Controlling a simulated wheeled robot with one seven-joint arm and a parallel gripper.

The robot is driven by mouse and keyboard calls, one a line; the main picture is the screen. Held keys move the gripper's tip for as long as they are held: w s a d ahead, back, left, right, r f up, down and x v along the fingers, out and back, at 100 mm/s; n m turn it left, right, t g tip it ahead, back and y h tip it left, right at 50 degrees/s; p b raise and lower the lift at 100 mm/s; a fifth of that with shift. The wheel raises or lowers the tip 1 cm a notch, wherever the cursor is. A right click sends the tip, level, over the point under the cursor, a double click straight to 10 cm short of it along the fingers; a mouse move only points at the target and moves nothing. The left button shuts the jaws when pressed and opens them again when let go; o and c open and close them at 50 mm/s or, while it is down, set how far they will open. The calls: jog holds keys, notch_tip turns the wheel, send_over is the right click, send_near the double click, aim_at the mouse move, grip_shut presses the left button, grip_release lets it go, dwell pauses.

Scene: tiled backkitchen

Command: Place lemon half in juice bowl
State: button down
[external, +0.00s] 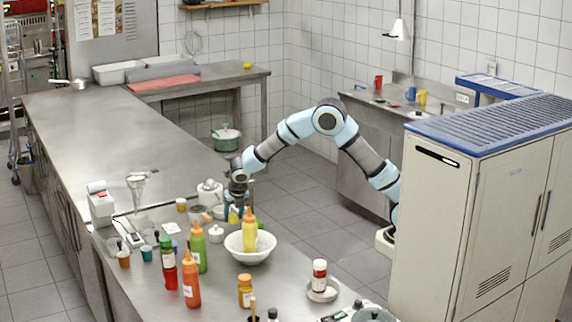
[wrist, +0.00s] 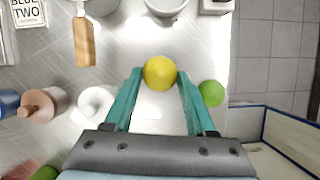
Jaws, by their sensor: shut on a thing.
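The yellow lemon half (wrist: 160,70) is between the teal fingertips of my gripper (wrist: 160,77) in the wrist view. The gripper is shut on it, and only its rounded yellow side shows. In the external view my gripper (external: 236,208) points down over the steel counter, behind and left of a wide white bowl (external: 262,258). I cannot tell whether this is the juice bowl. A white round vessel (wrist: 167,10) is cut off at the top of the wrist view. The lemon cannot be made out clearly in the external view.
A yellow bottle (external: 249,232) overlaps the white bowl; whether it stands inside is unclear. Green (external: 198,250) and orange (external: 191,282) bottles stand to the left. A green lime (wrist: 211,93) lies right of the fingers, near the counter edge.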

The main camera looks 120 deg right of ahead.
jog(key=d+p, duration=0.1)
jog(key=d, duration=0.4)
jog(key=s+d+p, duration=0.1)
jog(key=d, duration=0.2)
jog(key=shift+d+p, duration=0.25)
jog(key=shift+p, duration=0.05)
jog(key=d+p, duration=0.2)
jog(key=d, duration=0.1)
jog(key=shift+s+f, duration=0.15)
jog(key=shift+f, duration=0.05)
jog(key=shift+a+f, duration=0.25)
jog(key=shift+f, duration=0.4)
jog(key=shift+a+f, duration=0.2)
jog(key=shift+f, duration=0.4)
jog(key=shift+a+f, duration=0.1)
jog(key=shift+f, duration=0.05)
jog(key=shift+c, duration=1.8)
grip_release()
jog(key=shift+o, duration=0.7)
jog(key=shift+r, duration=0.5)
jog(key=d+b+v, duration=0.1)
jog(key=b+v, duration=0.2)
jog(key=v, duration=0.9)
jog(key=shift+r, duration=0.4)
